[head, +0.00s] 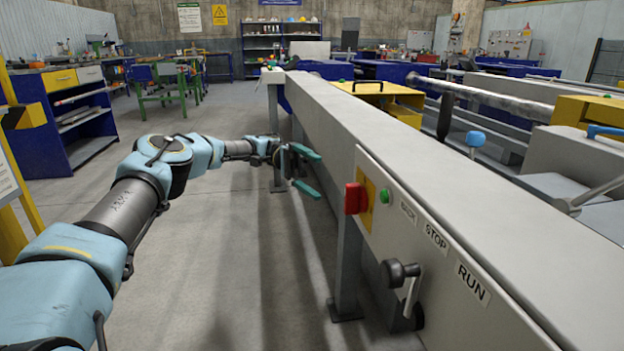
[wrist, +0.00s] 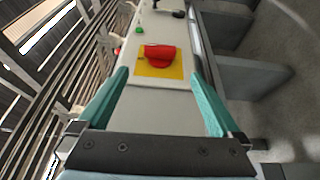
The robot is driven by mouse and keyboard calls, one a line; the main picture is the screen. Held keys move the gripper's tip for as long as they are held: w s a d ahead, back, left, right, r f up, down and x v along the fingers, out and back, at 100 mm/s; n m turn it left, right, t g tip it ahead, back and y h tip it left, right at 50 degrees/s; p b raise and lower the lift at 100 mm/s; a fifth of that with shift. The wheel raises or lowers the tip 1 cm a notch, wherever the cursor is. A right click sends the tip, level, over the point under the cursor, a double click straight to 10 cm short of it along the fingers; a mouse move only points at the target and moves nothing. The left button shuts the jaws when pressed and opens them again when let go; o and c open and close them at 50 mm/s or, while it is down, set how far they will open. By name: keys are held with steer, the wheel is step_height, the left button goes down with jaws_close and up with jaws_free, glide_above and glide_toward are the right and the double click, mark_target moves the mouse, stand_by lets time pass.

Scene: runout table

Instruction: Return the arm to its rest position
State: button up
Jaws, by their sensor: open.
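My arm reaches in from the left in the head view, held out in the air beside the long grey runout table (head: 330,115). My gripper (head: 318,172) is open and empty, its two teal fingers spread apart just left of the table's control panel. In the wrist view my gripper (wrist: 160,100) shows both fingers apart, with nothing between them. Beyond the fingertips is a red switch handle (wrist: 160,52) on a yellow plate. The same red switch handle (head: 355,198) is in the head view, to the right of my gripper and apart from it.
The panel carries a green button (head: 385,196), a black crank (head: 403,285) and the labels BACK, STOP and RUN. A table leg (head: 347,265) stands below. A blue workbench (head: 75,120) is at the far left. Open grey floor (head: 225,240) lies around my arm.

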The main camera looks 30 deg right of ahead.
stand_by(0.4)
steer(key=s+a+f+n+t, duration=0.2)
steer(key=a+f+n+t, duration=0.4)
steer(key=a+n+t, duration=0.35)
steer(key=s+a+r+n+t, duration=0.15)
steer(key=a+n+t, duration=0.7)
steer(key=a, duration=2.35)
step_height(320, 180, up, 28)
steer(key=m+t+p, duration=0.1)
steer(key=p, duration=2.7)
steer(key=shift+s+a+m+t, duration=0.2)
steer(key=shift+a+m+t, duration=0.1)
steer(key=shift+a+t, duration=0.1)
